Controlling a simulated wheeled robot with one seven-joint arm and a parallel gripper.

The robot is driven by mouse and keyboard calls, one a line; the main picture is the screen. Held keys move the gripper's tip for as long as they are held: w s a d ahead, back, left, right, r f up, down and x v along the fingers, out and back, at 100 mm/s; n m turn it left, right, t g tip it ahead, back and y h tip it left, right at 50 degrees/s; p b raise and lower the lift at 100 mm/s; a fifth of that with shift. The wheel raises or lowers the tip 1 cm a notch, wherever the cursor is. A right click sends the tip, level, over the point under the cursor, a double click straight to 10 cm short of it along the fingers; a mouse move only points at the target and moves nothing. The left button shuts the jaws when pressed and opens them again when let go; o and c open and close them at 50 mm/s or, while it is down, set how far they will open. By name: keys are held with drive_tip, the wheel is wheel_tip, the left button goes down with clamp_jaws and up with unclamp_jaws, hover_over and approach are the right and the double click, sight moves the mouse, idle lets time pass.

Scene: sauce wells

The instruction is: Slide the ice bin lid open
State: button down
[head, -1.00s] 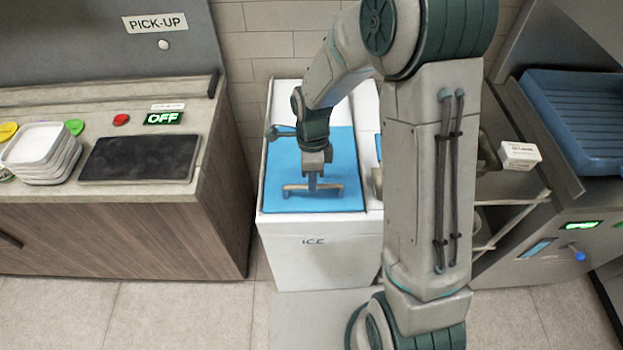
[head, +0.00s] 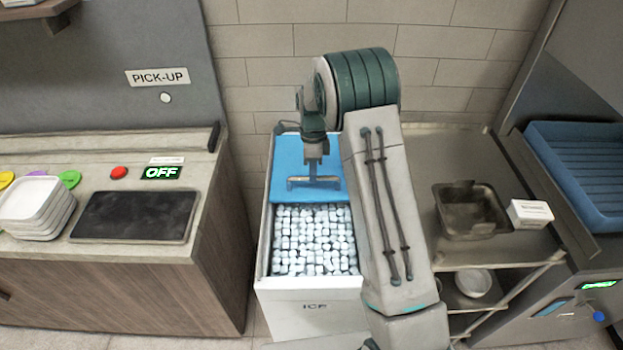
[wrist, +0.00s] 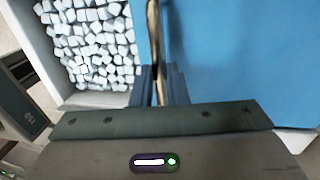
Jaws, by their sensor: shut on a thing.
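The ice bin (head: 310,298) is a white box marked ICE, in the middle of the head view. Its blue lid (head: 287,155) covers the back part, and white ice cubes (head: 312,240) show in the open front part. A tan bar handle (head: 328,183) runs across the lid near its front edge. My gripper (head: 313,178) points down and is shut on the handle. In the wrist view the fingers (wrist: 162,85) pinch the handle (wrist: 153,40), with the blue lid (wrist: 240,60) to the right and ice (wrist: 95,45) to the left.
A counter on the left holds stacked white dishes (head: 38,208) and a dark pad (head: 135,216). On the right, a steel shelf holds a dark metal pan (head: 470,212) and a small white box (head: 530,213). A tiled wall stands behind the bin.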

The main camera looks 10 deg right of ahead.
drive_tip(key=shift+w, duration=0.65)
drive_tip(key=c, duration=1.4)
unclamp_jaws()
drive_tip(key=shift+d, duration=0.1)
drive_tip(key=shift+r, duration=0.1)
wheel_tip(320, 180, up, 14)
drive_tip(key=w+b, duration=0.1)
drive_tip(key=w, duration=0.1)
drive_tip(key=shift+w+d+f, duration=0.15)
drive_tip(key=shift+w+f, duration=0.1)
drive_tip(key=shift+w, duration=0.05)
